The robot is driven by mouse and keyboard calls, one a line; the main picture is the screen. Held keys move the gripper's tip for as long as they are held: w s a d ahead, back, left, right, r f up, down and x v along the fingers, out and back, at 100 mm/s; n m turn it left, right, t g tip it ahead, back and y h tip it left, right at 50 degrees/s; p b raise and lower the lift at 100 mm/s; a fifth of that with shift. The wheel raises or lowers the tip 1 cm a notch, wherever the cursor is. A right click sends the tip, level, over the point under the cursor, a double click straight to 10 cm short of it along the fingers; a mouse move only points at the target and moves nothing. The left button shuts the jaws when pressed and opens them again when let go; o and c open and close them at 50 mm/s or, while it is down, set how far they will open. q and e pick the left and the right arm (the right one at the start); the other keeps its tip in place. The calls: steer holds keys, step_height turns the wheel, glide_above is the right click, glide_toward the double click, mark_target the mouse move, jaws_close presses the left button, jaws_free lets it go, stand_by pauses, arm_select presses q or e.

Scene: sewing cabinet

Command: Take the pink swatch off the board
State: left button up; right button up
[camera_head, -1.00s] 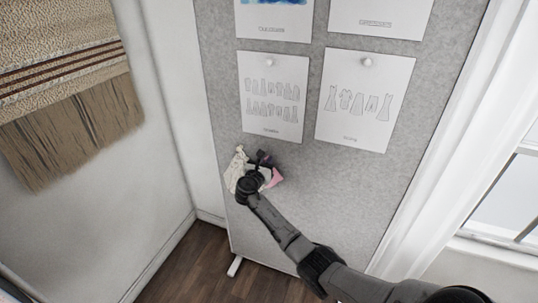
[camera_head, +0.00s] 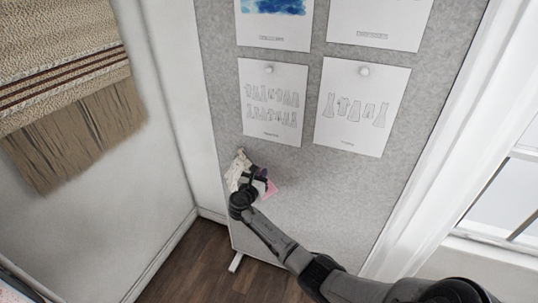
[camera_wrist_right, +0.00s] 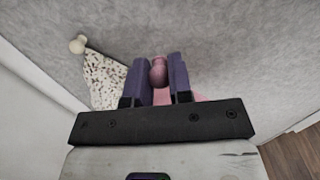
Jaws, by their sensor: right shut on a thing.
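The pink swatch (camera_head: 271,188) is low on the grey board, mostly hidden behind my right gripper (camera_head: 263,177). In the right wrist view, the pink swatch (camera_wrist_right: 200,97) shows only in part, below and beside the fingers. A rounded pink pin (camera_wrist_right: 158,72) stands between the two purple fingers of my right gripper (camera_wrist_right: 159,75), which is shut on it. The fingers point at the board (camera_head: 330,200). I cannot tell whether the pin is still in the board. My left gripper is out of view.
A cream speckled swatch (camera_wrist_right: 103,82) hangs from a white pin (camera_wrist_right: 77,44) just left of the fingers; it also shows in the head view (camera_head: 236,170). Pinned paper sheets (camera_head: 362,135) hang above. A fringed woven hanging (camera_head: 60,85) is on the left wall.

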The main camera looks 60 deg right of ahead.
mark_target(259, 173)
steer(key=a, duration=0.1)
steer(key=a+p, duration=0.2)
steer(key=shift+s+a+r, duration=0.15)
steer(key=shift+s, duration=0.1)
steer(key=shift+s+a+p, duration=0.15)
steer(key=shift+a+p, duration=0.25)
steer(key=shift+a, duration=0.25)
